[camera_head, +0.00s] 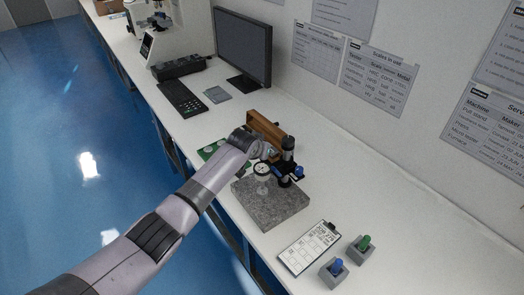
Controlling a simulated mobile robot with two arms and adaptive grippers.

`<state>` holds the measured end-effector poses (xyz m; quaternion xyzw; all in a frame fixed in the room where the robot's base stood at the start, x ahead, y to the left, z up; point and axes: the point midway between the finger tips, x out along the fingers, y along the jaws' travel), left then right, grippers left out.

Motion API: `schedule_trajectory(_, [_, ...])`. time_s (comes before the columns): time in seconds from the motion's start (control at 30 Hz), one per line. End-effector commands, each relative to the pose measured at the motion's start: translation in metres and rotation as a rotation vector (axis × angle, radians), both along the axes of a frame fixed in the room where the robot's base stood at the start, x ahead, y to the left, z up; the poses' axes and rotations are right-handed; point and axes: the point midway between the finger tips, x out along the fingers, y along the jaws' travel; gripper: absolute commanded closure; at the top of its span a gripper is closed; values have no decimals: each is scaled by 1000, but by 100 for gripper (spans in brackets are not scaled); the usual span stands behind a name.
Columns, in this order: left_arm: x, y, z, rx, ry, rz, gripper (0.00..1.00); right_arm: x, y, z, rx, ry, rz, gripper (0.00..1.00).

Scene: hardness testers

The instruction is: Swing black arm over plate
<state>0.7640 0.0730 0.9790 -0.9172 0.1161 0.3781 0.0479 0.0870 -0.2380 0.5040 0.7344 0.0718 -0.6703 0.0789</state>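A grey speckled stone plate (272,206) lies on the white bench. A dark stand with a black post (288,150) and a blue knob (299,171) stands at its back edge. A white round dial gauge (262,168) shows over the back left part of the plate. The black arm between post and gauge is small and partly hidden, so its exact direction is unclear. My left gripper (270,151) is beside the post and above the gauge, small and mostly hidden by my own wrist. I cannot tell whether it touches the black arm. My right gripper is out of view.
A wooden box (265,129) and a green mat (211,150) are close to my wrist. A clipboard (309,247) and two small blocks with blue (336,267) and green (364,243) knobs are in front. A monitor (243,45) and keyboard (181,99) stand farther back.

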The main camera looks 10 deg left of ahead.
Motion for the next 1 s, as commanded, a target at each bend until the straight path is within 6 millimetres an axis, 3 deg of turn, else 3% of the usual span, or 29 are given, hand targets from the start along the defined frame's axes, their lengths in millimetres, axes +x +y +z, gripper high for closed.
schedule_trajectory(0.03, [-3,-1,-6,-1,14,0,100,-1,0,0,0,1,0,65])
schedule_trajectory(0.07, [-3,-1,-6,-1,14,0,81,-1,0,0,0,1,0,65])
schedule_trajectory(0.37, [-3,1,-6,1,13,1,62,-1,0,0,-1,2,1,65])
schedule_trajectory(0.77, [-4,1,0,0,5,0,62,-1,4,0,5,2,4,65])
schedule_trajectory(1.0, [-22,6,18,0,4,0,62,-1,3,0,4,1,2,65])
